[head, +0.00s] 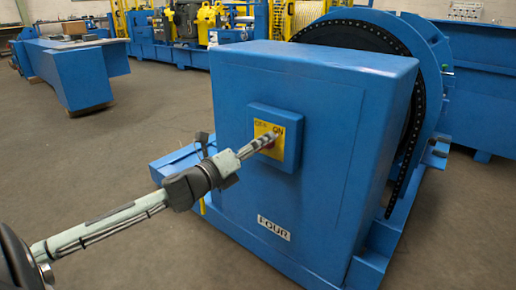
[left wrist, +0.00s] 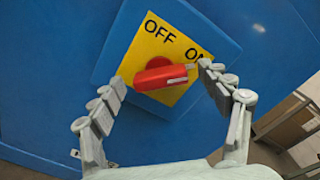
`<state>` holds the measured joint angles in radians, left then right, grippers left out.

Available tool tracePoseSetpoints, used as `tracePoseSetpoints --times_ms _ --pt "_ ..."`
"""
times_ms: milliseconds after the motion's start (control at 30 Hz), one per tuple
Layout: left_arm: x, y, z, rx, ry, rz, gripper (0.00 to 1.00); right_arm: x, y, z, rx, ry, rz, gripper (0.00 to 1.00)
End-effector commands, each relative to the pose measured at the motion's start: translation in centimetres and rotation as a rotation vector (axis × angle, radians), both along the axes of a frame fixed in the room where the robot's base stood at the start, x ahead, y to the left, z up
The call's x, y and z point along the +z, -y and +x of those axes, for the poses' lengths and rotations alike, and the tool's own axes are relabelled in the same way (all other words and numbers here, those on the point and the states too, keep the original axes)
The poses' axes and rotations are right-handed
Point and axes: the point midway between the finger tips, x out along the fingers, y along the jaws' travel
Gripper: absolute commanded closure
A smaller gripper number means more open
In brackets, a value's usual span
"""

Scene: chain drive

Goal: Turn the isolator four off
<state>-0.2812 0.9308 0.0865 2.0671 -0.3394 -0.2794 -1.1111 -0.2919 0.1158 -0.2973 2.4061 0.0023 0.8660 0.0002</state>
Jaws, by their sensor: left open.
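The blue cabinet labelled FOUR (head: 275,228) stands in the middle of the head view. Its isolator has a yellow plate (head: 262,130) marked OFF and ON. In the left wrist view the red handle (left wrist: 160,77) lies nearly level across the yellow plate (left wrist: 143,50), and its white-marked end points right, below the ON mark. My left gripper (left wrist: 162,82) is open, with one finger on each side of the handle. The right fingertip is close to the white-marked end; I cannot tell whether it touches. In the head view my left gripper (head: 271,139) covers most of the handle.
A large chain wheel (head: 405,60) stands behind the cabinet. A blue machine table (head: 75,70) is at the back left, and yellow and blue machinery (head: 190,30) stands at the back. The floor (head: 100,160) left of the cabinet is clear.

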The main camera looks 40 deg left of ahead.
Motion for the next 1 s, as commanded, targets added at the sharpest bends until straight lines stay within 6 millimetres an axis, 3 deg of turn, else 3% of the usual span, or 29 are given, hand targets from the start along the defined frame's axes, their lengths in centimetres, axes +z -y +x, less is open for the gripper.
tracePoseSetpoints --times_ms 367,767,1000 --pt "-0.02 0.01 0.53 0.001 -0.002 -0.001 0.23 0.08 -0.01 0.0 0.0 0.004 -0.002 0.6" --pt "-0.03 0.03 0.51 0.0 -0.001 -0.001 0.73 0.08 -0.01 0.01 0.0 0.004 -0.002 0.6" --pt "0.09 0.02 0.51 0.001 -0.002 -0.021 0.73 0.47 0.0 -0.04 0.0 0.006 -0.001 0.6"
